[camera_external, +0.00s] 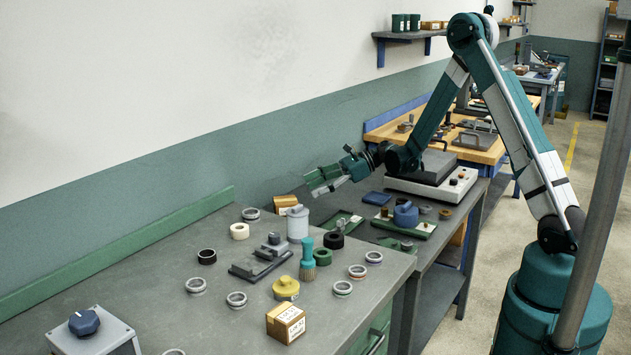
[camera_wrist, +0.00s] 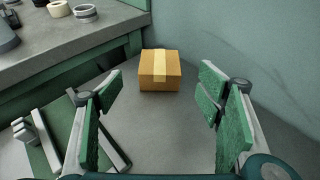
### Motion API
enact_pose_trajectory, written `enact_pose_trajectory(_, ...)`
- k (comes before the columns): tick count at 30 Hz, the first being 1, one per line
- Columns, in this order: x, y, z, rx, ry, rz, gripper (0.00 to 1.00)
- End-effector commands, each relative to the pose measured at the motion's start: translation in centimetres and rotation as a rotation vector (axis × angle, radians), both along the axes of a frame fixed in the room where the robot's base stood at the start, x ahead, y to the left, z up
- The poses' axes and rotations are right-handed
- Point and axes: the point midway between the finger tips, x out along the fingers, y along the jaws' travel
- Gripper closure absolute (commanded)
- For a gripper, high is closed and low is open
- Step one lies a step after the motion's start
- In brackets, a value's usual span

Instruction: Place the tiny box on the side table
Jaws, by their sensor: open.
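A small brown cardboard box with a pale tape strip (camera_wrist: 160,70) sits on the lower grey table, near the wall, ahead of my gripper in the wrist view. In the external view it appears to be the brown box (camera_external: 285,203) partly hidden behind the nearer bench's items. My gripper (camera_external: 316,183) is open and empty. In the wrist view its fingers (camera_wrist: 160,88) stand on either side of the box's line, with the box beyond the tips. Another small labelled box (camera_external: 286,322) stands at the front of the nearer bench. I cannot tell which surface is the side table.
The nearer, higher bench (camera_external: 120,290) holds several rings, a yellow knob (camera_external: 286,288) and a teal brush (camera_external: 307,258). The lower table carries a grinder-like machine (camera_external: 432,178) and green plates (camera_external: 404,223). A wall (camera_wrist: 240,50) rises close to the right of the box.

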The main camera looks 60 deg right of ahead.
Motion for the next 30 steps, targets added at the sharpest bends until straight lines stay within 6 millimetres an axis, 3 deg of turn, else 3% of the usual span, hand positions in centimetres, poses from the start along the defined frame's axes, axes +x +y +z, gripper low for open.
enact_pose_trajectory(17,-0.1,0.4,0.5,-0.018,-0.005,0.007,0.34)
enact_pose_trajectory(30,-2.3,4.5,5.2,-0.234,-0.073,0.101,0.34)
